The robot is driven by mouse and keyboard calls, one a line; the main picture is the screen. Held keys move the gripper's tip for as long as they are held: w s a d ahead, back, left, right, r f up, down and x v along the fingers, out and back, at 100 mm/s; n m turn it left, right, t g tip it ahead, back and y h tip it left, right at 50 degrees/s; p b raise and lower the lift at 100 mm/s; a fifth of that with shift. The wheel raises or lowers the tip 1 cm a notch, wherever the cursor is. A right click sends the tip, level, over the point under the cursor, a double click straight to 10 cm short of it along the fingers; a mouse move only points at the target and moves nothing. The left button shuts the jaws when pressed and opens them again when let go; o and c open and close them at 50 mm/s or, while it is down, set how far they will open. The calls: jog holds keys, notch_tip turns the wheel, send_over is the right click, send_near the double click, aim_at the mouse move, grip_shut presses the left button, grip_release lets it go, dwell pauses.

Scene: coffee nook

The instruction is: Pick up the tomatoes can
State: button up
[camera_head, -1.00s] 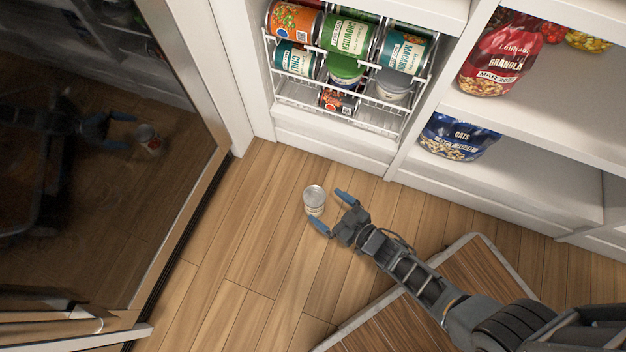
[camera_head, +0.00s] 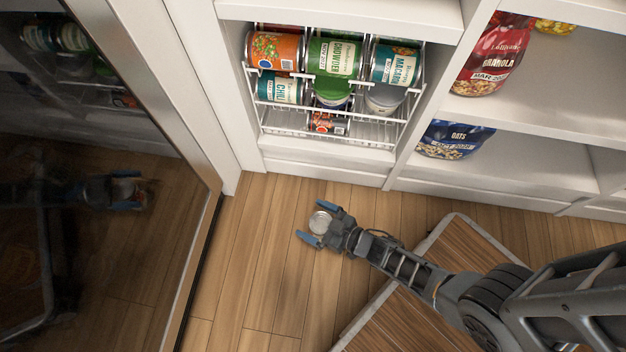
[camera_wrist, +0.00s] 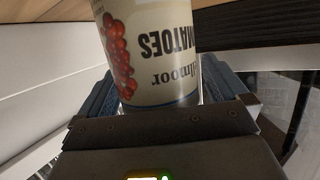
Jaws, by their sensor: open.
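The tomatoes can (camera_head: 319,222) is a small can with a silver lid, seen from above in the head view near the floor in front of the shelves. My gripper (camera_head: 312,222) is open, with one blue finger on each side of the can. In the wrist view the can (camera_wrist: 150,50) shows upside down with a cream label, red tomatoes and the word "TOMATOES". It stands between the blue fingers (camera_wrist: 155,98), close to the palm. I cannot tell whether the fingers touch it.
A white wire rack (camera_head: 330,128) with several cans stands in the shelf beyond. An oats bag (camera_head: 455,140) and a granola bag (camera_head: 490,55) are on shelves to the right. A dark glossy door (camera_head: 90,200) is at left. Wooden floor (camera_head: 260,250) around the can is clear.

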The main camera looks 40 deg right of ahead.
jog(key=shift+c, duration=0.5)
jog(key=c, duration=1.2)
jog(key=shift+r, duration=0.2)
